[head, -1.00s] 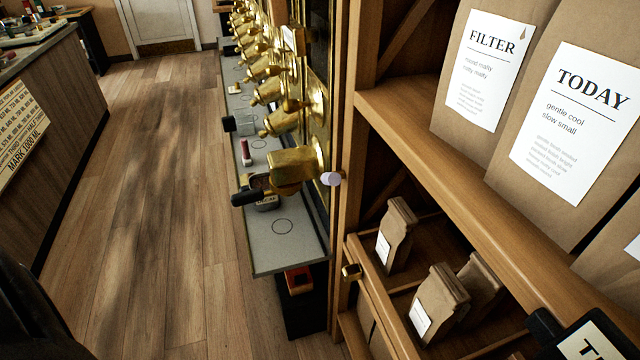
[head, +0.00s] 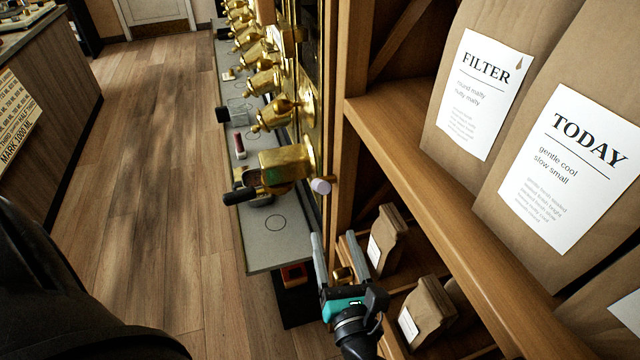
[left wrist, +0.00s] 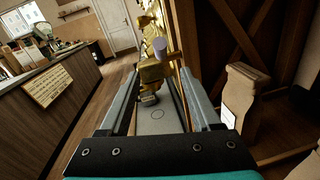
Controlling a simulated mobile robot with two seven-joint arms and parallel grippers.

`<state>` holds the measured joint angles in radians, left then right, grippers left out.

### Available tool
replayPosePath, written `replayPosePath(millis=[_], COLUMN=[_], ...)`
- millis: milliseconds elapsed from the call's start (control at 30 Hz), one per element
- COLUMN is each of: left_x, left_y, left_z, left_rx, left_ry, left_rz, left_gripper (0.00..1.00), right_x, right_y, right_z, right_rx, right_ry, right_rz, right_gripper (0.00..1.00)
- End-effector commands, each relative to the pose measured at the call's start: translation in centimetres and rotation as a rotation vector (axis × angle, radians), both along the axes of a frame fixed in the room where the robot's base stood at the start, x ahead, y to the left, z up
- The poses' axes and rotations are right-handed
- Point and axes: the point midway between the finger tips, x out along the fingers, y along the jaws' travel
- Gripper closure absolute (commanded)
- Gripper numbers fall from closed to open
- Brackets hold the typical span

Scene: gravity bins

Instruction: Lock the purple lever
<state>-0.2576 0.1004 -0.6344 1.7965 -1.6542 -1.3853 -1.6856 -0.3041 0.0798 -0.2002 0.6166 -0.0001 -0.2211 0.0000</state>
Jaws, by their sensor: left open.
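The purple lever's pale lilac knob (head: 320,186) sticks out on the right of the nearest brass dispenser block (head: 285,163), beside the wooden post. In the left wrist view the purple knob (left wrist: 160,47) shows beyond the fingertips. My left gripper (head: 338,238) is open and empty, below and slightly right of the knob, apart from it. Its two grey fingers point up toward the dispenser. In the left wrist view the open fingers (left wrist: 159,78) frame the brass block and the shelf below it. My right gripper is not in view.
A black handle (head: 240,196) juts left from the brass block. A grey ledge (head: 262,250) runs under a row of brass dispensers. A wooden shelf (head: 440,190) with paper bags (head: 388,238) is close on the right. The wooden floor (head: 140,180) at left is free.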

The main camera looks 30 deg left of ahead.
Motion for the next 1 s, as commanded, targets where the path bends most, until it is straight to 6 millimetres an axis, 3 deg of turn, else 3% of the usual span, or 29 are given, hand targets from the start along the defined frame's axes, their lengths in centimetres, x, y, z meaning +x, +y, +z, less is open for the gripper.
replayPosePath(millis=[600,1000], left_x=[8.9,10.8], left_y=[8.2,9.9], left_z=[0.0,-0.1], left_rx=[0.001,-0.003], left_ry=[-0.002,0.0], left_rz=[-0.001,-0.002], left_gripper=[0.36,0.36], right_x=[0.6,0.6], right_y=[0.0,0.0], right_z=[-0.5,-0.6], right_rx=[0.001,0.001], right_ry=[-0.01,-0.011], right_rz=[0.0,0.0], right_gripper=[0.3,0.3])
